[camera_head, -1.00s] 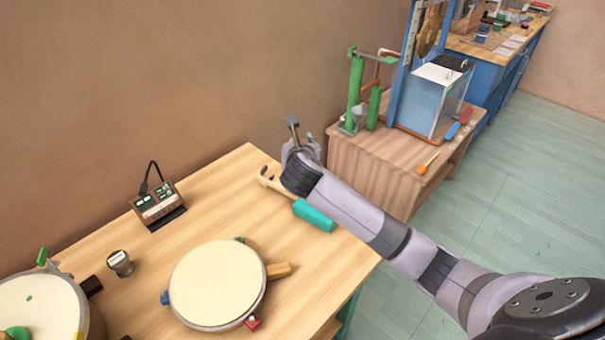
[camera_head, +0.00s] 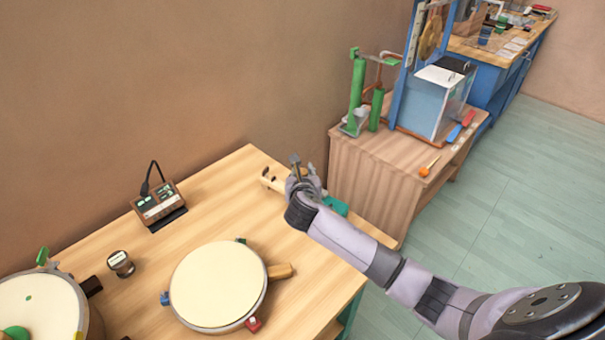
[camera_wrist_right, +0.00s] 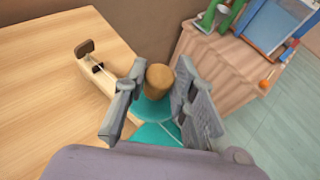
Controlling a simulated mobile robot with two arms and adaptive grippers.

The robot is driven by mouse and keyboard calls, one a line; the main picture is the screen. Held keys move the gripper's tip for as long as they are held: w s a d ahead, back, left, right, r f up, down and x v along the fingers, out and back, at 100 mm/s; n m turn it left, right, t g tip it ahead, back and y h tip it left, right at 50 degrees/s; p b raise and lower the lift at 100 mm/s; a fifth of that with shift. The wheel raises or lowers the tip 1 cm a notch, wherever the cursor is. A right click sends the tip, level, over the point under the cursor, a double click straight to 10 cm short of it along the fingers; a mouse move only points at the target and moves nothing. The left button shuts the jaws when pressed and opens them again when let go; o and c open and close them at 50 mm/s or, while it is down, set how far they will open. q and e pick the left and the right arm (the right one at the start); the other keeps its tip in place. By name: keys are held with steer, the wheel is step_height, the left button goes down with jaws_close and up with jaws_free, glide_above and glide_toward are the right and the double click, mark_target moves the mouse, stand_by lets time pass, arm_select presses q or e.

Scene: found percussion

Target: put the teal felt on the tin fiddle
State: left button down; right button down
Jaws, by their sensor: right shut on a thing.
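The tin fiddle lies on the near wooden table, with a pale wooden neck (camera_head: 271,181) and a teal body (camera_head: 336,206) partly hidden behind my right arm. Its neck, dark end piece and string also show in the right wrist view (camera_wrist_right: 95,77). My right gripper (camera_head: 304,168) is above the fiddle. In the right wrist view it is shut on a brown, cork-like knob with a teal disc under it, which I take as the teal felt (camera_wrist_right: 152,108). The felt is over the fiddle's teal body; I cannot tell if they touch. My left gripper is out of view.
A round drum (camera_head: 218,285) stands on the near table, with a small dark-sided cup (camera_head: 120,263) and a control box (camera_head: 159,205) left of it. Another drum (camera_head: 38,305) is at the left edge. A side table (camera_head: 375,180) with green tubes stands behind.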

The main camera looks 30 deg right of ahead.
steer(key=shift+f, duration=0.25)
steer(key=shift+f, duration=0.35)
steer(key=c, duration=1.3)
jaws_free()
steer(key=shift+r, duration=0.1)
steer(key=shift+r, duration=0.25)
steer(key=v, duration=1.2)
steer(key=shift+r, duration=0.35)
steer(key=shift+f, duration=0.1)
